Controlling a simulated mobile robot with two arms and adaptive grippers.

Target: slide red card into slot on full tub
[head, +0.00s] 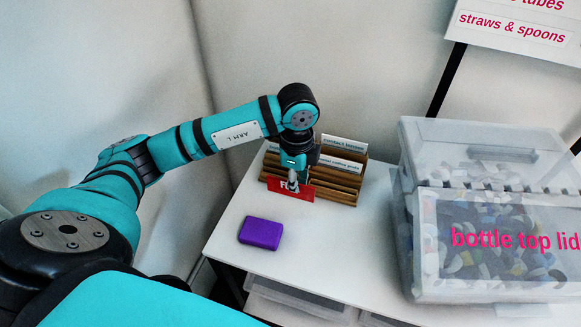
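A red card (308,193) with white lettering, partly covered, stands in front of the wooden card rack (345,189). My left gripper (293,184) is at the card's upper edge and seems to pinch it; the fingers are small and partly hidden by the wrist. I cannot tell whether the card touches the rack. A clear tub (408,243) full of bottle tops, with a lid and pink lettering reading "bottle top lid", stands at the right. The card slot cannot be made out. My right gripper is not in view.
A purple block (261,233) lies on the white table (305,256) in front of the rack. The tabletop between rack and tub is clear. Clear bins (300,299) sit below the table. A sign (513,27) hangs at the upper right.

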